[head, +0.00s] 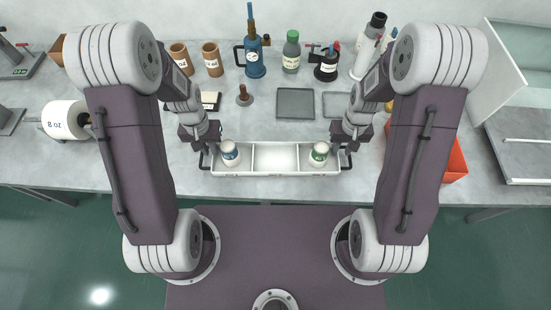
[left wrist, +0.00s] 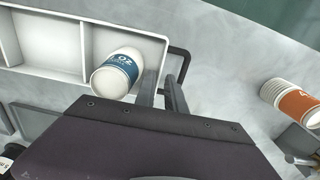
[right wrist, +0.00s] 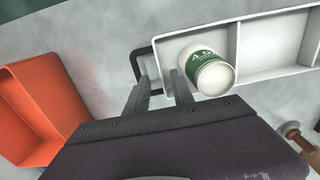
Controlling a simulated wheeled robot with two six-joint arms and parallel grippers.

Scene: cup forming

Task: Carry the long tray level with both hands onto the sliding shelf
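The long white tray (head: 275,174) lies level on the grey table's front part. It has compartments and a dark handle at each end. A blue-banded cup (head: 230,153) is in its left compartment and a green-banded cup (head: 319,154) in its right one; the middle is empty. My left gripper (head: 209,146) is at the left end, fingers apart beside the dark handle (left wrist: 186,62). My right gripper (head: 343,146) is at the right end, fingers apart by its handle (right wrist: 137,62). Neither visibly clamps a handle. A pale metal shelf (head: 530,155) is at far right.
An orange bin (head: 455,160) stands between my right arm and the shelf. A white door-like panel (head: 500,75) rises behind. Bottles, brown cups (head: 212,59) and a grey flat tray (head: 295,105) stand behind the tray.

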